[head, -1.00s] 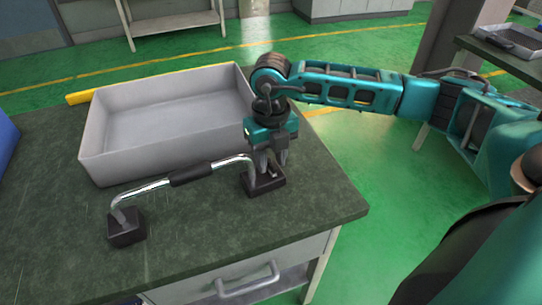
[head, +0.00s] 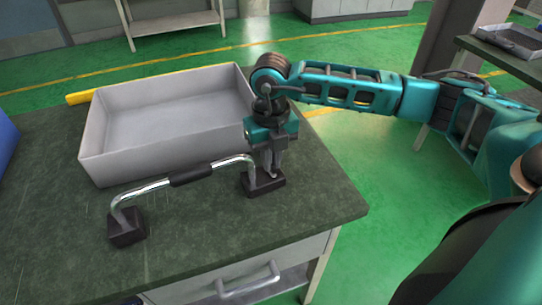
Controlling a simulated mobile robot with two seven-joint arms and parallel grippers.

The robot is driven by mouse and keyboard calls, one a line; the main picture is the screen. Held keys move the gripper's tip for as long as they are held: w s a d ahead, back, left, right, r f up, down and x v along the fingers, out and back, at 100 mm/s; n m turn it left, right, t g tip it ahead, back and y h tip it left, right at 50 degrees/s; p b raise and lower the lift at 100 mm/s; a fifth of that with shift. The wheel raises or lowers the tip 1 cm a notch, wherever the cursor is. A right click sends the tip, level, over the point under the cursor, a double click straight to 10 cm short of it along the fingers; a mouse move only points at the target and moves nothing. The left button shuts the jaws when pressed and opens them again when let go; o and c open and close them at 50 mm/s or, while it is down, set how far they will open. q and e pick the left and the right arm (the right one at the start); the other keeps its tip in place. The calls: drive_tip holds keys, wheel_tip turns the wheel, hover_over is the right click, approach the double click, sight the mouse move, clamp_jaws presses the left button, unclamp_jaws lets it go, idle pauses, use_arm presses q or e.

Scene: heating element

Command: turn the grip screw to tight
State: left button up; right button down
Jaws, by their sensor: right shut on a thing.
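A chrome bent bar with a black grip sleeve (head: 190,175) stands on the table, with a dark block at each end. The left block (head: 127,228) is free. My right gripper (head: 269,175) points straight down onto the right block (head: 265,187), beside the bar's end. Its fingers are together on the small grip screw at the top of this block; the fingers hide the screw, so its turn cannot be seen. My left gripper is not in view.
A grey open tray (head: 92,156) stands empty behind the bar on the dark green table (head: 200,245). A yellow rod (head: 80,97) shows behind the tray. The table's right edge is close to the right block. The table front is clear.

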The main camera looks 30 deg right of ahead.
drive_tip(key=m+p, duration=0.1)
drive_tip(key=m, duration=0.5)
drive_tip(key=shift+r+m, duration=0.1)
drive_tip(key=shift+m, duration=0.2)
drive_tip(key=m+p, duration=0.1)
drive_tip(key=m, duration=0.3)
drive_tip(key=shift+m, duration=0.3)
drive_tip(key=m+p, duration=0.2)
drive_tip(key=m, duration=0.2)
drive_tip(key=shift+m, duration=0.3)
drive_tip(key=shift+m+p, duration=0.3)
drive_tip(key=shift+m, duration=0.5)
drive_tip(key=c, duration=1.2)
unclamp_jaws()
wheel_tip(320, 180, up, 13)
